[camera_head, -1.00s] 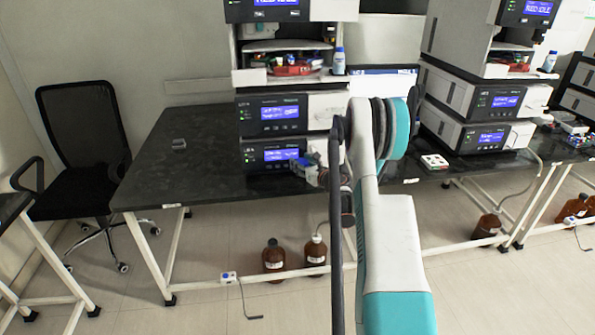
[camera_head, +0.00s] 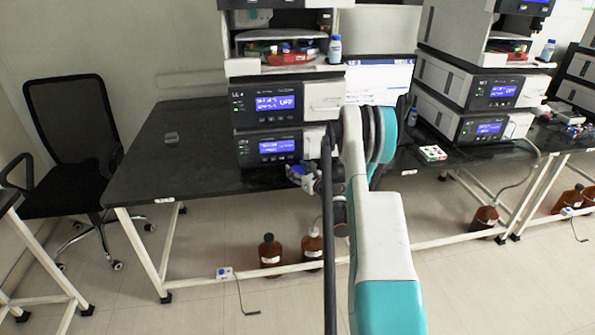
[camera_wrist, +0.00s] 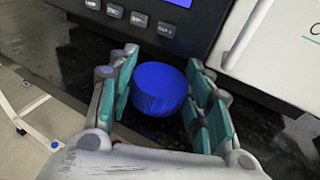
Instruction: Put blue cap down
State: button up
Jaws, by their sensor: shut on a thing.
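A round blue cap (camera_wrist: 160,88) sits between the two teal-padded fingers of my gripper (camera_wrist: 163,62) in the wrist view. The fingers are on both sides of it. In the head view my gripper (camera_head: 300,176) is low in front of the stacked instruments, at the front edge of the dark bench (camera_head: 150,178). The cap is too small there to make out clearly. Dark bench top shows around the cap in the wrist view; I cannot tell whether the cap touches it.
An instrument stack (camera_head: 268,147) stands right behind my gripper. A second stack (camera_head: 483,95) is to the right. Brown bottles (camera_head: 270,252) stand on the floor below the bench. The bench top to the left is mostly clear, with a small grey object (camera_head: 171,137).

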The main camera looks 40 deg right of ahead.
jog(key=shift+s+f, duration=0.1)
jog(key=shift+f, duration=0.3)
jog(key=o, duration=0.7)
jog(key=shift+a+f, duration=0.1)
jog(key=shift+o, duration=0.2)
